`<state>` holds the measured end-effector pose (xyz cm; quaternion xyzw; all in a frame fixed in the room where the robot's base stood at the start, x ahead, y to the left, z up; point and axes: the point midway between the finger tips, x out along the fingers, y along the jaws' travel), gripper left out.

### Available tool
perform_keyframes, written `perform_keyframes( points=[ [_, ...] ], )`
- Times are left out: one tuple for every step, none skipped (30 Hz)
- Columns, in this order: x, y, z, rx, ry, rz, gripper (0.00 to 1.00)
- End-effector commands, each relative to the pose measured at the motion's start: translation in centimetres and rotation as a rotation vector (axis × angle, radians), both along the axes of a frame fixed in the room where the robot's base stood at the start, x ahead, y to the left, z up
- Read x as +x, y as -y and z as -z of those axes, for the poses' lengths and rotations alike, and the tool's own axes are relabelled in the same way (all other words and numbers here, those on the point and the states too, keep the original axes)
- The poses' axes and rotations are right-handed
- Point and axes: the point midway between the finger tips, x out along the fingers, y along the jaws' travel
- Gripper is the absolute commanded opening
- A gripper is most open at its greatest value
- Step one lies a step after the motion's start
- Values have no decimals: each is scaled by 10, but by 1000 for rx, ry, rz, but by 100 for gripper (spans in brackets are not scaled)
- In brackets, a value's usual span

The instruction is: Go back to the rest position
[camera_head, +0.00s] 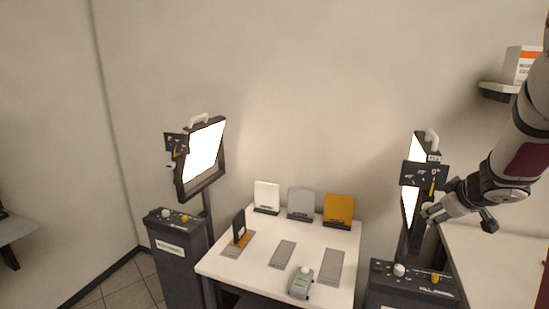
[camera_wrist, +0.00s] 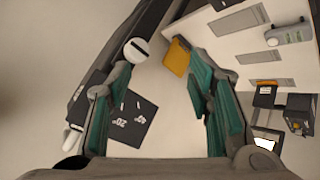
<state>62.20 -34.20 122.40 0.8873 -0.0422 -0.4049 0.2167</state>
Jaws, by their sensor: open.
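My gripper (camera_head: 428,213) is at the right of the head view, beside the right lamp panel (camera_head: 409,205). In the wrist view my open gripper (camera_wrist: 158,105) shows two teal-padded fingers well apart. A black dial plate (camera_wrist: 130,119) with white marks shows between and beyond the fingers; it also shows on the right lamp in the head view (camera_head: 424,176). A round pale knob (camera_wrist: 136,50) shows near the left finger. I see nothing held between the fingers. Whether a finger touches the lamp, I cannot tell.
A white table (camera_head: 257,267) carries white, grey and orange cards (camera_head: 339,209), grey pads and a small grey device (camera_head: 301,282). A lit left lamp (camera_head: 202,150) stands on a dark control box (camera_head: 176,250). Another control box (camera_head: 412,289) stands below my gripper. A wall shelf (camera_head: 498,90) is upper right.

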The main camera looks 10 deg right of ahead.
Motion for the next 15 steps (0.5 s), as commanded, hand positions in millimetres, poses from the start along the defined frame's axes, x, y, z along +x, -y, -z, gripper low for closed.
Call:
perform_keyframes(
  points=[
    [7,-12,-26,-32,47,28,47],
    [9,-18,-39,-47,72,54,47],
    [9,-27,-56,-64,100,86,47],
    [8,-34,-68,-72,119,112,47],
    [5,-41,-78,-77,135,138,47],
    [1,-51,-90,-80,149,171,47],
    [-4,-60,-98,-79,158,193,47],
    [-9,-68,-105,-74,164,218,47],
    [-18,-81,-113,-64,168,246,47],
    [-24,-91,-117,-53,167,264,47],
    [-32,-101,-120,-39,164,282,47],
    [-43,-116,-123,-18,155,302,47],
    [-51,-128,-123,0,145,313,47],
    [-61,-140,-124,21,134,324,47],
    [-73,-156,-122,52,113,333,47]
  ],
)
